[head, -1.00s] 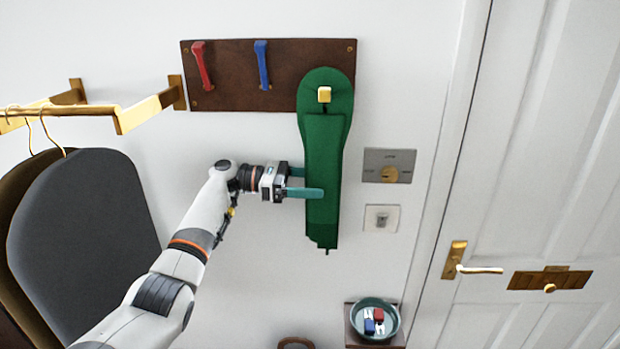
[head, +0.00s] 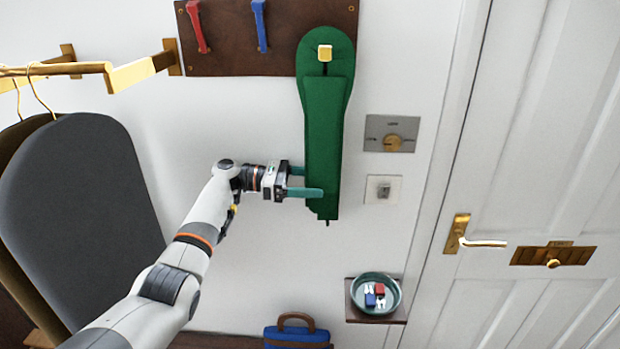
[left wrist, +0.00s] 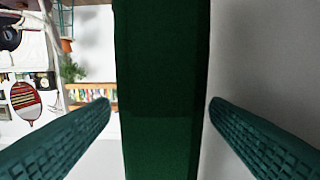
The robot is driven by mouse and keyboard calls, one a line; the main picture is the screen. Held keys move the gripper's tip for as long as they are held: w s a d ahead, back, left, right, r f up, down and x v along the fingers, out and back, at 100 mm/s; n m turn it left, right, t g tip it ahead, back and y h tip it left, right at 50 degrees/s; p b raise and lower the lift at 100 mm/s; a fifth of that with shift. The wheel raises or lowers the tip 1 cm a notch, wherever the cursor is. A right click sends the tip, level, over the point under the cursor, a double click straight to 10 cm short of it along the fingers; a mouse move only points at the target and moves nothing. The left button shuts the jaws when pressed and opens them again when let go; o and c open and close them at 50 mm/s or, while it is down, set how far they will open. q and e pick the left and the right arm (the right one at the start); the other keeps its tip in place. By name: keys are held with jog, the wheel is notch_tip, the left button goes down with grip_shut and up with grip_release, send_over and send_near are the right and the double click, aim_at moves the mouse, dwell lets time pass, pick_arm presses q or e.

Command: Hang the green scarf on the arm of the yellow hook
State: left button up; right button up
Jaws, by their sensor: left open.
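The green scarf (head: 324,130) hangs down the wall from the yellow hook (head: 325,54), whose square yellow end sticks out through the scarf's upper loop. The scarf's lower end hangs free above the small shelf. My left gripper (head: 307,182) is open at the lower part of the scarf, one finger showing in front of the cloth. In the left wrist view the scarf (left wrist: 160,90) runs down between the two spread fingers (left wrist: 160,115), with a gap on each side. My right gripper is not in view.
A dark board (head: 220,45) carries a red hook (head: 195,25) and a blue hook (head: 259,25). Grey garments (head: 80,210) hang from a brass rail (head: 130,72) at left. A thermostat-like plate (head: 391,133), a switch (head: 382,189), a bowl (head: 376,277) on a shelf and a white door (head: 540,130) are at right.

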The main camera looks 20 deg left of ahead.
pick_arm(q)
notch_tip(320, 180, down, 16)
jog(key=b, duration=1.1)
jog(key=shift+f, duration=0.15)
dwell(0.5)
jog(key=s+d+p, duration=0.2)
jog(key=s+p, duration=0.7)
jog(key=p, duration=0.7)
jog(key=shift+s+d, duration=0.3)
jog(key=shift+d, duration=0.1)
